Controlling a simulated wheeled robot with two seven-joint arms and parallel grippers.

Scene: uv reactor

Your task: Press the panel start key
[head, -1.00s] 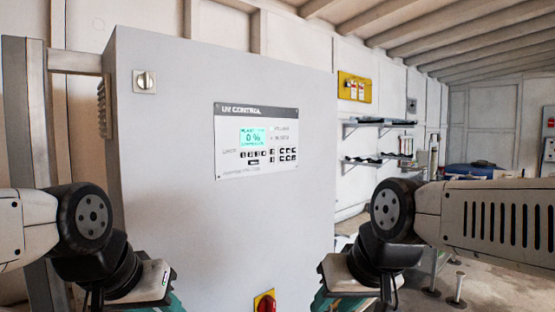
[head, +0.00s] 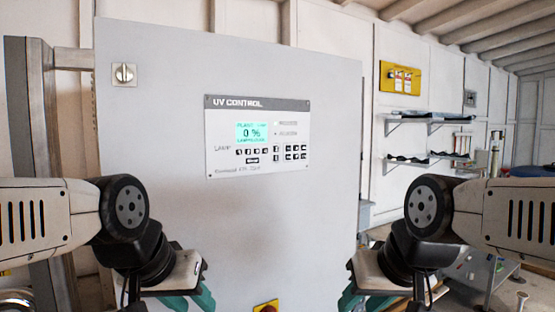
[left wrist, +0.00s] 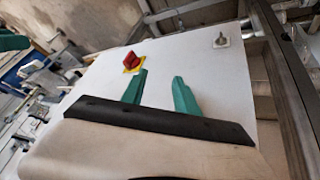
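The UV control panel (head: 222,164) is a white plate with a grey title strip on the front of a large grey cabinet (head: 150,170). Its green screen (head: 251,133) reads 0 %. Small dark keys (head: 252,151) sit below the screen; their labels are too small to read. My left gripper (head: 193,303) is low in front of the cabinet, below and left of the panel. In the left wrist view its two green fingers (left wrist: 158,88) are apart with nothing between them. My right gripper (head: 362,303) is low at the cabinet's right edge; its fingertips are cut off.
A rotary switch (head: 124,75) is at the cabinet's upper left. A red switch on a yellow plate (left wrist: 133,62) is low on the cabinet front, near my left fingers in the wrist view. Wall shelves (head: 430,120) and a yellow board (head: 400,78) are at right.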

